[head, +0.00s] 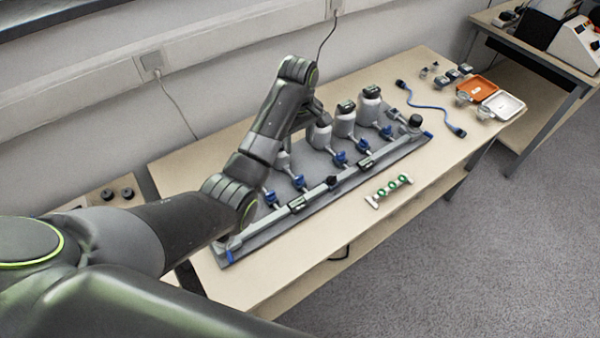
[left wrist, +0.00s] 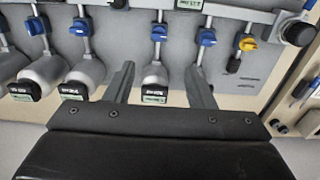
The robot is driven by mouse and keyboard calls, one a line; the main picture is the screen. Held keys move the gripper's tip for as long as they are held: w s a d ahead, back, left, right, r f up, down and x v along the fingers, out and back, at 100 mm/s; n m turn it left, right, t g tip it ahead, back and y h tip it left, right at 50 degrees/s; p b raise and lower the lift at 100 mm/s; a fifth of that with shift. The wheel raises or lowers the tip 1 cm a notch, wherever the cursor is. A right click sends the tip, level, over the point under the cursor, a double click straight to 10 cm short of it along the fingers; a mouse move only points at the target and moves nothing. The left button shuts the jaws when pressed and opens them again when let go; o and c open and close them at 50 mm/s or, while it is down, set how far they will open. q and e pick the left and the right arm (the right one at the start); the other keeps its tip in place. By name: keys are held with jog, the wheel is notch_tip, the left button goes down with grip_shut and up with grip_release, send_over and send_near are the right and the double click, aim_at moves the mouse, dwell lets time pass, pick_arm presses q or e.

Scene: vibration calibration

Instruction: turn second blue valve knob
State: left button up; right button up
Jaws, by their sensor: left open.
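A row of blue valve knobs runs along a grey manifold, one of them the knob (head: 299,182) second from the left in the head view. In the left wrist view, blue knobs (left wrist: 159,32) and (left wrist: 207,37) lie beyond my fingertips, and a knob with a yellow top (left wrist: 247,43) is further right. My left gripper (left wrist: 160,68) is open, with its two fingers apart on either side of a grey bottle (left wrist: 153,78). Nothing is seen held. In the head view my arm hides most of the gripper and some bottles. My right gripper is not in view.
The grey base plate (head: 240,247) lies on a wooden table (head: 270,283). A strip with green rings (head: 390,189) lies in front. A blue cable (head: 430,106), an orange tray (head: 477,88) and a white tray (head: 503,105) lie at the right. The table's front edge is mostly clear.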

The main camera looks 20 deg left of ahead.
pick_arm(q)
jog(key=p, duration=0.1)
send_over(299, 176)
notch_tip(299, 176, down, 4)
notch_tip(299, 176, down, 10)
jog(key=shift+s+r, duration=0.1)
jog(key=shift+r, duration=0.15)
jog(key=shift+f, duration=0.65)
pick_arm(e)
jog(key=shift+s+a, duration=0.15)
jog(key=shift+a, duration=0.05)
pick_arm(q)
jog(key=c, duration=1)
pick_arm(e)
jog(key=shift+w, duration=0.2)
